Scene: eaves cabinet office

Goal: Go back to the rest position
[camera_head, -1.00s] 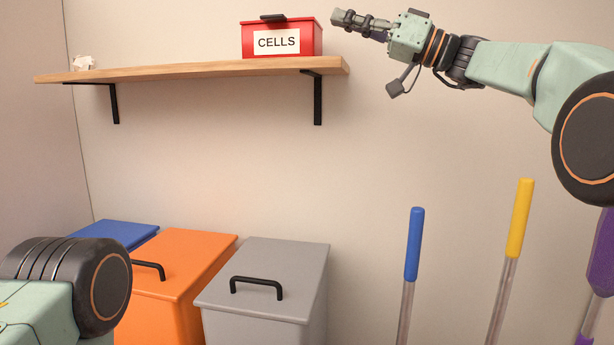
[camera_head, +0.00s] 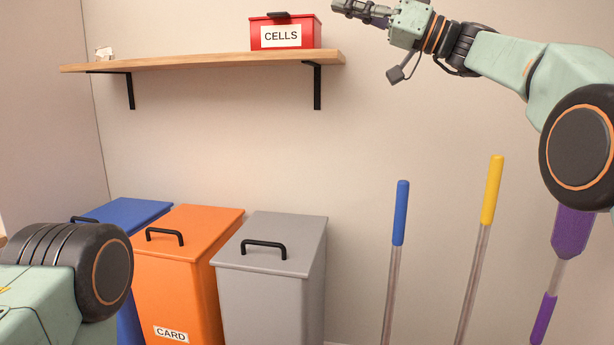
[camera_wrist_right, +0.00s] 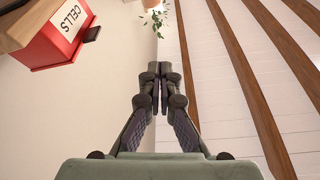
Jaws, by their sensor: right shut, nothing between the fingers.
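My right arm comes in from the right in the head view. Its gripper (camera_head: 361,11) is raised near the top edge, to the right of the red CELLS box and apart from it. In the right wrist view the two fingers of the right gripper (camera_wrist_right: 156,88) meet, with nothing between them. My left arm shows only as a joint and link at the lower left of the head view; its gripper is out of the picture.
The red CELLS box (camera_head: 285,32) sits on a wooden shelf (camera_head: 200,61), a crumpled white item (camera_head: 104,53) at its left end. Below stand blue (camera_head: 128,209), orange (camera_head: 180,260) and grey (camera_head: 268,290) lidded bins. Blue (camera_head: 400,212), yellow (camera_head: 492,190) and purple (camera_head: 572,232) handles stand at right.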

